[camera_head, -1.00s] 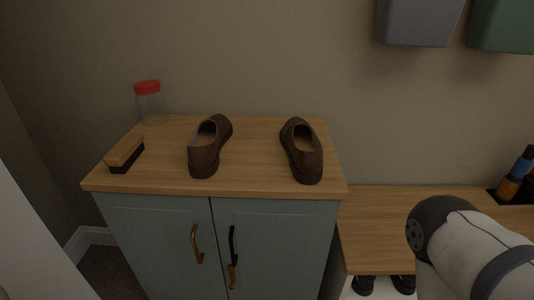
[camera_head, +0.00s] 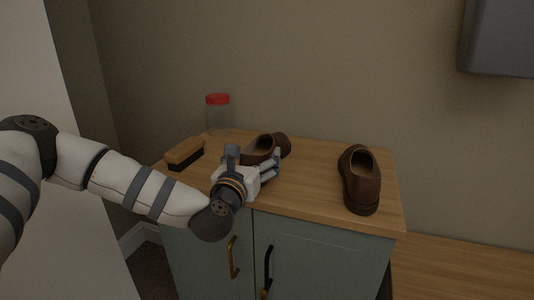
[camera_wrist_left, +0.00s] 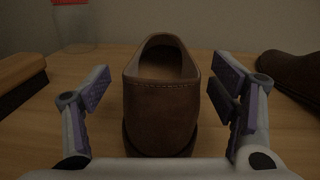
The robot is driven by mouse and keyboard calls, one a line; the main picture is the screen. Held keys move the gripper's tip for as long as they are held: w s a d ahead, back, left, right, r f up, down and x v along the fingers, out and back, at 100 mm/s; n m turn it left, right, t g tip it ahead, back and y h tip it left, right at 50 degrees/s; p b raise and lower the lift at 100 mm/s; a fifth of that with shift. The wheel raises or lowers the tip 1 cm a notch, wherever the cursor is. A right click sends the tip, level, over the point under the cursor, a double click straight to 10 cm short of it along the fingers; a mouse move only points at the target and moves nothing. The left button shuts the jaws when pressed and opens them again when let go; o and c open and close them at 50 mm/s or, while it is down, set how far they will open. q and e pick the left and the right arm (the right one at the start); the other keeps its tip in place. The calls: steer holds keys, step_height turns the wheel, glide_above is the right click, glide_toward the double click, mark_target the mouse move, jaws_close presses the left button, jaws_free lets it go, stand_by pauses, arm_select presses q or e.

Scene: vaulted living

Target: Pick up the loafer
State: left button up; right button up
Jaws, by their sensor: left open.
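Two brown loafers stand on the wooden cabinet top. The left loafer (camera_head: 268,147) is partly hidden behind my left gripper (camera_head: 254,166) in the head view. In the left wrist view this loafer (camera_wrist_left: 162,100) shows heel-on, between the two open fingers of my left gripper (camera_wrist_left: 160,100), with a gap on each side. The right loafer (camera_head: 360,182) stands apart, near the right end of the top, and its edge shows in the wrist view (camera_wrist_left: 292,72). My right gripper is not in view.
A wooden brush (camera_head: 185,153) lies at the left of the cabinet top (camera_head: 310,187). A clear jar with a red lid (camera_head: 218,112) stands at the back left. A grey wall-mounted box (camera_head: 495,40) hangs at the upper right. The top is clear between the loafers.

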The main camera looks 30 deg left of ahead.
arm_select(q)
steer(key=shift+x, duration=1.15)
steer(key=c, duration=1.6)
steer(key=shift+r, duration=0.15)
